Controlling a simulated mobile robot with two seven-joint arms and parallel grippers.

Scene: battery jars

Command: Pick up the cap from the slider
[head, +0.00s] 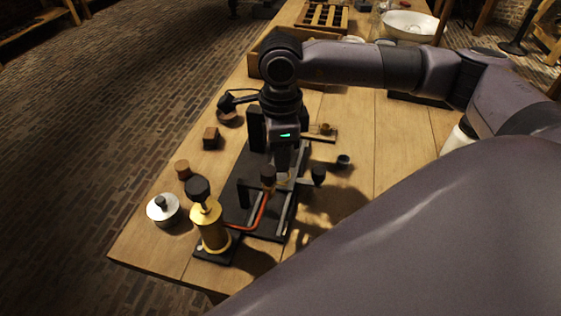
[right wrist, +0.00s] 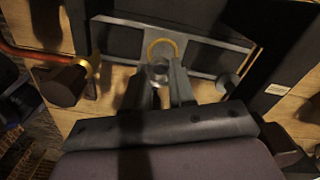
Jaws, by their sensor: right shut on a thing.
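My right gripper (head: 285,170) points down over the black apparatus on the wooden table. In the right wrist view its two dark fingers (right wrist: 160,88) are closed on a small, pale, round metal piece, which I take to be the cap (right wrist: 159,71). Only its top edge shows between the fingertips; in the head view the gripper hides it. A brass ring (right wrist: 163,43) lies just past the fingertips, by the grey metal frame (right wrist: 205,38) that looks like the slider. I cannot tell whether the cap still touches the frame. My left gripper is not in view.
A brass cylinder with a black knob (head: 210,228) and a red pipe (head: 262,212) stand at the near end. A white lidded pot (head: 163,209) and small wooden blocks (head: 211,138) stand left.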

